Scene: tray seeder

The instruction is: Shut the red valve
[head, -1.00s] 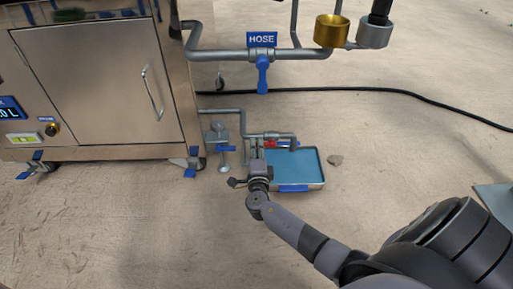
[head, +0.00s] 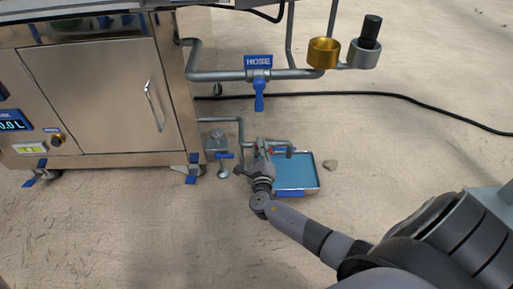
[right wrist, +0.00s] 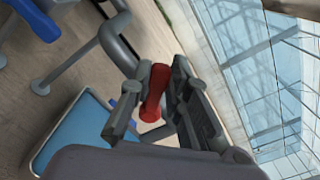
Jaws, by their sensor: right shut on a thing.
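The red valve's handle shows in the right wrist view (right wrist: 156,88) between the two fingers of my right gripper (right wrist: 160,76). It sits on a grey pipe above a blue tray. In the head view my right gripper (head: 263,150) is at the low pipe (head: 238,130), its fingers shut around the red handle, which is mostly hidden there. The valve's exact angle cannot be told. My left gripper is not in view.
A tray with blue inside (head: 316,170) lies on the floor just right of the gripper. A blue HOSE valve handle (head: 259,95) hangs from the upper pipe. A steel cabinet (head: 110,95) stands left.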

